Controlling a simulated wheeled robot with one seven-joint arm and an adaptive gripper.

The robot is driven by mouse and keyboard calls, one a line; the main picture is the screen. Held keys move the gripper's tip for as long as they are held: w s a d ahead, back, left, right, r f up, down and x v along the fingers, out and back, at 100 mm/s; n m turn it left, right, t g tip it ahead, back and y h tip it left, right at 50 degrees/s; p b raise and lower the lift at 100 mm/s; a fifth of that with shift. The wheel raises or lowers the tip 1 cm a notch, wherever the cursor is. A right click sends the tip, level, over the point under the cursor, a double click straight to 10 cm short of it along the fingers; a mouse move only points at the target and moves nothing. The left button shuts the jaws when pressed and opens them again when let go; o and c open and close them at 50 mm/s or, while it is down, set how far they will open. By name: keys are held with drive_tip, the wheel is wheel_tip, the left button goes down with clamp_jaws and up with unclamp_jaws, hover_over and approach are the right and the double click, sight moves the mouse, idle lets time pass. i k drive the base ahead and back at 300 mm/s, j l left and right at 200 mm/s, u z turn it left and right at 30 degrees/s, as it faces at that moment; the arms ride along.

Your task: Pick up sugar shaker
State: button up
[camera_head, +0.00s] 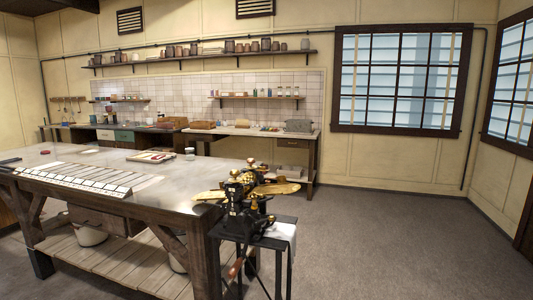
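My gripper is not in view.
A shallow tray (150,157) lies left of the container, and a long ribbed pale tray (75,180) lies along the near edge. A black and gold roller machine (245,192) stands on a black stand at the table's right corner. The grey floor (400,235) at right is clear.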

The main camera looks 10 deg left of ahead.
sight(190, 155)
drive_tip(key=i+l+z, duration=0.1)
drive_tip(key=i+z, duration=0.35)
drive_tip(key=i, duration=1.2)
drive_tip(key=i+u, duration=0.15)
drive_tip(key=i, duration=0.8)
drive_tip(key=i+l+u, duration=0.1)
drive_tip(key=i, duration=0.85)
drive_tip(key=i+u, duration=0.15)
drive_tip(key=i, duration=0.8)
drive_tip(key=i+l+u, duration=0.15)
drive_tip(key=i, duration=0.8)
drive_tip(key=i+j+u, duration=0.15)
drive_tip(key=i+u, duration=0.25)
drive_tip(key=i, duration=0.6)
drive_tip(key=i+l+u, duration=0.2)
drive_tip(key=i+u, duration=0.25)
drive_tip(key=i, duration=0.55)
drive_tip(key=i+u, duration=0.3)
drive_tip(key=i, duration=0.35)
drive_tip(key=i+l+u, duration=0.25)
drive_tip(key=i, duration=0.35)
drive_tip(key=i+j+u, duration=0.1)
drive_tip(key=u, duration=0.3)
drive_tip(key=i+u, duration=0.55)
drive_tip(key=u, duration=0.25)
drive_tip(key=i+l+u, duration=0.15)
drive_tip(key=u, duration=0.3)
drive_tip(key=i, duration=0.1)
